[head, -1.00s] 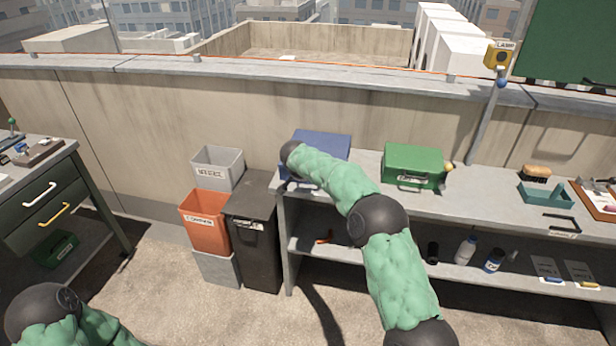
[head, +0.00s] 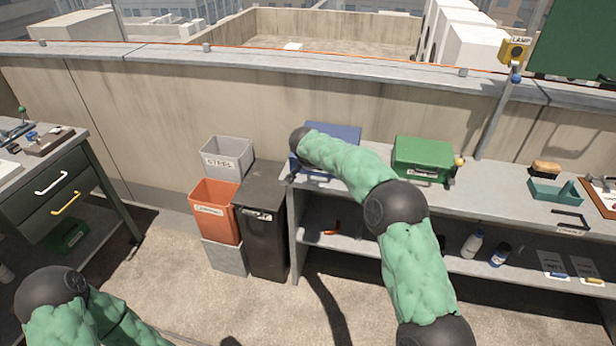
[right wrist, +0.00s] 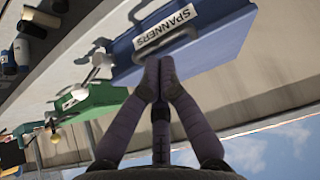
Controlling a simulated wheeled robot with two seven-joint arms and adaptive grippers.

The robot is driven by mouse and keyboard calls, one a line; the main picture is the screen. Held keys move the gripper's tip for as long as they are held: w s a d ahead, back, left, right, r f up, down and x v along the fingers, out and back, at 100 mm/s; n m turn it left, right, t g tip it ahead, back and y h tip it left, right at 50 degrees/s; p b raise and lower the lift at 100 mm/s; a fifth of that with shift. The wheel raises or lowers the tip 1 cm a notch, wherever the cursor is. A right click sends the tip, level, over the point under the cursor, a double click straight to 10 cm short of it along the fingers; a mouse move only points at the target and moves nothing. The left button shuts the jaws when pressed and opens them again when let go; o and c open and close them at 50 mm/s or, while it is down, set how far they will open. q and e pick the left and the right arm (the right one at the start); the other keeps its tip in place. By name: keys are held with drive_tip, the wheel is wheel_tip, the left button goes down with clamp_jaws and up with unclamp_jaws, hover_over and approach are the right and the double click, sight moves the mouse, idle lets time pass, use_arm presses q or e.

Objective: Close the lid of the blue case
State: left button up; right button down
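The blue case (head: 334,134) stands at the left end of the grey shelf unit, partly hidden by my right arm. Its broad blue lid face appears lowered; I cannot tell whether it is fully shut. In the right wrist view, which is turned nearly upside down, the blue case (right wrist: 213,48) shows a dark handle and a "SPANNERS" label (right wrist: 165,28). My right gripper (right wrist: 160,66) has its fingers together, empty, with the tips at the case's edge; contact is unclear. In the head view it is hidden behind my arm. My left gripper is out of view.
A closed green case (head: 423,158) stands right of the blue case. A teal tray (head: 556,191) is farther right. Black (head: 262,225), orange (head: 215,212) and grey (head: 227,157) bins stand left of the shelf unit. A concrete wall (head: 250,95) runs behind.

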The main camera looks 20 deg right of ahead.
drive_tip(key=s+a, duration=0.4)
drive_tip(key=s, duration=0.2)
drive_tip(key=s+a+f+n+g+y, duration=0.1)
drive_tip(key=s+a+f+y, duration=0.15)
drive_tip(key=s+f, duration=0.4)
drive_tip(key=s+a+f+n+g+y, duration=0.15)
drive_tip(key=s+a+f, duration=0.25)
drive_tip(key=f, duration=0.5)
drive_tip(key=s+a+f+n+g+y, duration=0.1)
drive_tip(key=s+a+f+y, duration=0.15)
drive_tip(key=s+f, duration=0.4)
drive_tip(key=s+a+f, duration=0.1)
drive_tip(key=s+f, duration=0.3)
drive_tip(key=s, duration=0.4)
drive_tip(key=s+a+f+g+y+p, duration=0.1)
drive_tip(key=s+f, duration=0.3)
drive_tip(key=s, duration=0.4)
drive_tip(key=s+a+f+g, duration=0.1)
drive_tip(key=s+f, duration=0.3)
drive_tip(key=s, duration=0.4)
drive_tip(key=shift+a, duration=0.55)
drive_tip(key=shift+f+g+y, duration=0.1)
drive_tip(key=shift+g+y, duration=0.15)
